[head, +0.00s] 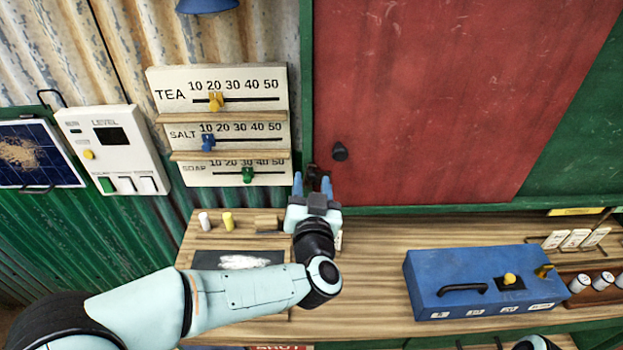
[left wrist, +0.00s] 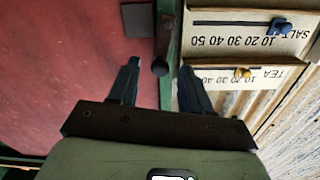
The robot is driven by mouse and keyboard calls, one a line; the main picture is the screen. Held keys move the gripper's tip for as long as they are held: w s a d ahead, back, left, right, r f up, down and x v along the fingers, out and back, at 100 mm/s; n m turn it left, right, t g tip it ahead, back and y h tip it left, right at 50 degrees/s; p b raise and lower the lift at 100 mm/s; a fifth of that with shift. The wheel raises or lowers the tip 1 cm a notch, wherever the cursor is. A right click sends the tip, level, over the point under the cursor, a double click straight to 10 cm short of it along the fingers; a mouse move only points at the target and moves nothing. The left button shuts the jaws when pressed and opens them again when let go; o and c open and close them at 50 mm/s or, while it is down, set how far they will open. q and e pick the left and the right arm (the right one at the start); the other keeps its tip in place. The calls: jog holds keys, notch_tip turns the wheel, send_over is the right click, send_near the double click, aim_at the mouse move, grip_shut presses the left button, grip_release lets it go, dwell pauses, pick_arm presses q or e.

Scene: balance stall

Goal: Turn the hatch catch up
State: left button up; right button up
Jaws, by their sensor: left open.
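The hatch is a large red panel (head: 420,90) in a green frame. The hatch catch (left wrist: 161,62) is a dark lever with a rounded end, beside the green post at the hatch's edge. In the left wrist view it lies between my open fingers, with a gap on both sides. In the head view the catch (head: 314,172) is small and partly hidden by my left gripper (head: 311,184), which points at it from the front. My left gripper is open and holds nothing.
A dark knob (head: 340,151) is on the hatch. A board with TEA, SALT and SOAP sliders (head: 220,125) hangs close left of my left gripper. Below is a wooden counter (head: 375,290) with a blue box (head: 480,285) at right. The counter's middle is clear.

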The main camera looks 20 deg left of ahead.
pick_arm(q)
jog(key=shift+w+a, duration=0.15)
jog(key=shift+w, duration=0.5)
pick_arm(e)
jog(key=shift+r, duration=0.1)
pick_arm(q)
grip_shut()
jog(key=shift+s+a+f+n+b, duration=0.15)
jog(key=shift+a+n+b, duration=0.25)
jog(key=shift+n+b, duration=0.5)
jog(key=shift+a+r+n, duration=0.1)
jog(key=shift+r+n, duration=0.1)
jog(key=shift+n, duration=0.2)
pick_arm(e)
jog(key=shift+s+f, duration=0.25)
jog(key=shift+f, duration=0.3)
jog(key=shift+s+f, duration=0.2)
jog(key=shift+f, duration=0.3)
